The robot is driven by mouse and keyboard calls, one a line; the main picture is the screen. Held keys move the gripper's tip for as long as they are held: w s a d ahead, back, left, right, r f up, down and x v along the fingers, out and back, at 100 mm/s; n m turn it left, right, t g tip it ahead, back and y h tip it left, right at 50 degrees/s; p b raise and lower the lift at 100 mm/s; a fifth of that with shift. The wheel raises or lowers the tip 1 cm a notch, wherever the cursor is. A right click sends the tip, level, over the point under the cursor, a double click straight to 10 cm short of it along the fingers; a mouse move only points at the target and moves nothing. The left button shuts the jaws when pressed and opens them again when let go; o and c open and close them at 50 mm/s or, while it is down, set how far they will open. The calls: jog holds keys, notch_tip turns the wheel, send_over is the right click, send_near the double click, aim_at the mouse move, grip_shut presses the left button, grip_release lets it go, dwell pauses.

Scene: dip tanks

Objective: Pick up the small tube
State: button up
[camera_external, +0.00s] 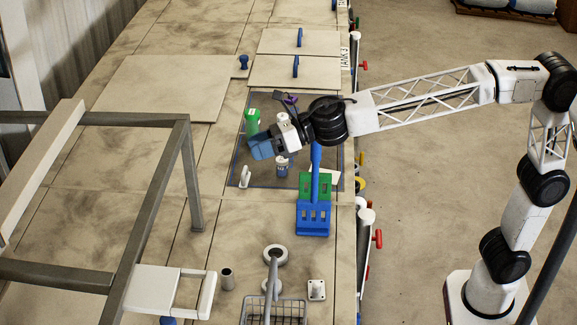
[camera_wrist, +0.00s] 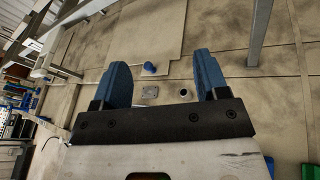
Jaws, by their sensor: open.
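A short grey upright cylinder with a dark open top (camera_external: 227,279) stands on the tiled surface near the bottom of the external view; it looks like the small tube. In the wrist view a small ring with a dark hole (camera_wrist: 184,92) shows on the floor of the scene, but I cannot tell if it is the same thing. My gripper (camera_external: 261,147) hangs over the dark mat, well above and behind the cylinder in the picture. Its blue fingers (camera_wrist: 168,85) are wide apart with nothing between them.
A green bottle (camera_external: 252,121), a blue-and-white bottle (camera_external: 282,168) and a blue rack (camera_external: 313,220) stand near my gripper. A wire basket (camera_external: 274,312) with a raised handle and a small white block (camera_external: 317,289) are right of the cylinder. A metal frame (camera_external: 188,170) rises at left.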

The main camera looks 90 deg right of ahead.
jog(key=shift+w+a+f+n+g+y, duration=1.25)
jog(key=shift+a+f+n+g, duration=0.35)
jog(key=shift+a+f+n, duration=1.65)
send_near(226, 284)
jog(key=shift+n, duration=0.25)
jog(key=f, duration=0.1)
jog(key=w+f, duration=0.2)
jog(key=shift+w+d+f, duration=0.15)
jog(key=shift+w+d, duration=0.05)
jog(key=shift+d, duration=0.15)
jog(key=shift+x, duration=1.3)
jog(key=shift+w+a, duration=0.1)
jog(key=shift+x, duration=2.5)
